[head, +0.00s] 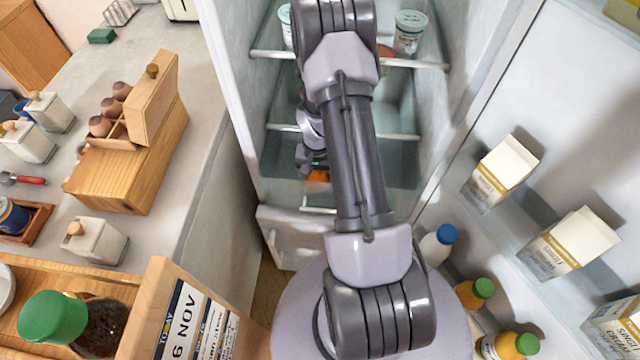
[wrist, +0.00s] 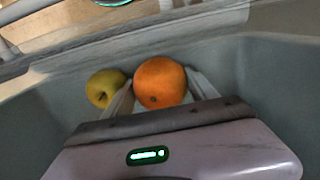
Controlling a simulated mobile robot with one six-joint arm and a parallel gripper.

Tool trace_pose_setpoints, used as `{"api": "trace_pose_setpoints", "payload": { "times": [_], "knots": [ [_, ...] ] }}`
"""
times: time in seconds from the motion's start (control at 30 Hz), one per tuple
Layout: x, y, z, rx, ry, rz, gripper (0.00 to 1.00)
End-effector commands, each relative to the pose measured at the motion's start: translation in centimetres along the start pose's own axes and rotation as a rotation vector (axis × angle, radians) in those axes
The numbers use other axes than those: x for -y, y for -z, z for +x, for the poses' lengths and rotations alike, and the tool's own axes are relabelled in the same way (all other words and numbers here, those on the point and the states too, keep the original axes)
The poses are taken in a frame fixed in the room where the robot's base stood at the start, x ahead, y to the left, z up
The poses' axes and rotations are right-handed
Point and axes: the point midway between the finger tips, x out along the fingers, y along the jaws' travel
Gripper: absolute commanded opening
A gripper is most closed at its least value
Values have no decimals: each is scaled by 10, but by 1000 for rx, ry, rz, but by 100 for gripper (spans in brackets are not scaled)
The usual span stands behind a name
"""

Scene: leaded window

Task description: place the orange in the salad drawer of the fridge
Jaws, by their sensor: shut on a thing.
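The orange (wrist: 161,83) is between the two fingers of my gripper (wrist: 160,90) in the wrist view, and the gripper is shut on it. In the head view a small part of the orange (head: 318,176) shows beside my gripper, low inside the fridge (head: 257,120). The wrist view shows grey-green walls around the gripper, those of the salad drawer (wrist: 262,75). A yellow-green fruit (wrist: 105,88), like an apple, lies just left of the orange and the left finger. The drawer front (head: 290,232) shows at the bottom of the fridge. Whether the orange touches the drawer floor I cannot tell.
The fridge door at right holds cartons (head: 502,170) and bottles (head: 438,243). Shelves with tubs (head: 409,32) are above the drawer. The counter (head: 200,60) at left carries a wooden egg box (head: 130,140) and white canisters (head: 97,241).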

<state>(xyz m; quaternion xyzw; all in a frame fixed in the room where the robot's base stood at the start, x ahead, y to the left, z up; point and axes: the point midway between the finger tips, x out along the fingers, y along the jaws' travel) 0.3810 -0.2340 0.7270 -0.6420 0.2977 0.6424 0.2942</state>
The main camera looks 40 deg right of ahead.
Motion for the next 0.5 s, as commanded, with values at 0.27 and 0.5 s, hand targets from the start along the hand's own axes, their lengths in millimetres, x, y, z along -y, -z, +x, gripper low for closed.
{"api": "trace_pose_setpoints", "payload": {
  "times": [0.27,0.5],
  "knots": [
    [0,0,18,0,0,1,17],
    [0,0,22,1,0,0,76]
  ]
}}
